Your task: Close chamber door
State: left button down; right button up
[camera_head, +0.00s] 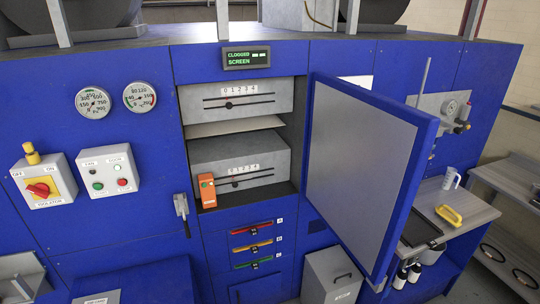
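The chamber door (358,176) is a blue-edged panel with a grey inner face. It hangs wide open on the right side of the chamber opening, swung out toward me. The open chamber holds two grey boxes, an upper box (236,100) and a lower box (240,166), each with a numbered slider scale. A latch handle (182,212) is on the blue panel left of the opening. Neither of my grippers is in view.
An orange device (207,190) sits at the front left of the chamber opening. A grey bin (330,274) stands below the door. A display (246,57) reads "CLOGGED SCREEN".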

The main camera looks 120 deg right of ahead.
aim_at(369, 151)
jog(key=k, duration=2.55)
jog(key=z, duration=2.85)
